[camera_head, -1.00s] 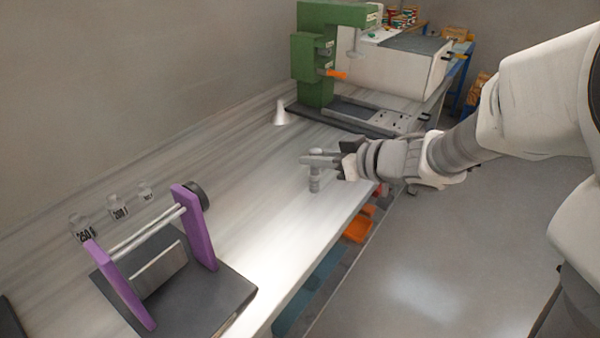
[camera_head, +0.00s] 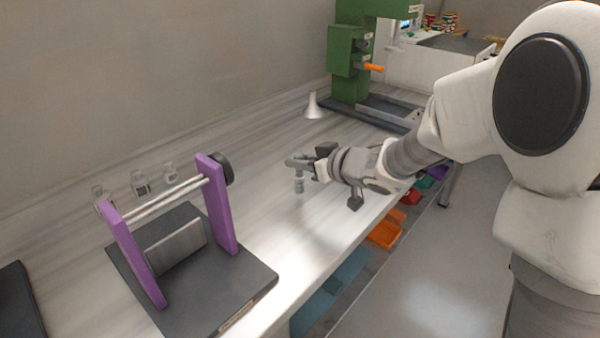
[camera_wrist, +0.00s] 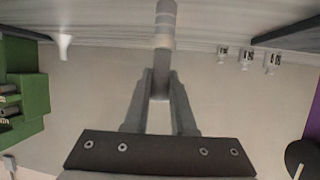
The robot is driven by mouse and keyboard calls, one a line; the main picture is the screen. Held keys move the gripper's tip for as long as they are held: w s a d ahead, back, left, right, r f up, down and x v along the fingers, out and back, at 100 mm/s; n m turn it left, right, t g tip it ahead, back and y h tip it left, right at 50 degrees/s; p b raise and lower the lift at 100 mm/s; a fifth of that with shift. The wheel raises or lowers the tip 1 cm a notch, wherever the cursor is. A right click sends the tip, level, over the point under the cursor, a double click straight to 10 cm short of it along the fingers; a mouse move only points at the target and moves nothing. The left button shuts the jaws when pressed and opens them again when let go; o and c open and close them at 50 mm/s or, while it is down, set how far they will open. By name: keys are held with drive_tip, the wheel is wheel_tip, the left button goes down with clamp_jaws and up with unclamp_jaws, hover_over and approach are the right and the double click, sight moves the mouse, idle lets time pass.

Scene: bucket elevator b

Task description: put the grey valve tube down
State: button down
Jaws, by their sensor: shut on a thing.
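The grey valve tube (camera_head: 299,183) is a small upright cylinder with ringed bands, just above or at the pale bench top (camera_head: 262,222); I cannot tell whether it touches. My gripper (camera_head: 300,163) is shut on it near its upper end, reaching in from the right. In the wrist view the tube (camera_wrist: 165,22) shows beyond my two fingertips (camera_wrist: 160,88), which close around its near part. The part of the tube between the fingers is partly hidden.
A purple-framed stand with a grey base (camera_head: 250,284) is at the front left. Several small labelled weights (camera_head: 141,184) stand behind it. A white cone (camera_head: 313,106) and a green machine (camera_head: 347,62) are at the back. Bench around the tube is clear.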

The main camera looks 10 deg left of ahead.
drive_tip(key=shift+f, duration=0.75)
drive_tip(key=shift+f, duration=0.1)
drive_tip(key=shift+f, duration=0.15)
drive_tip(key=c, duration=0.7)
unclamp_jaws()
drive_tip(key=shift+c, duration=0.2)
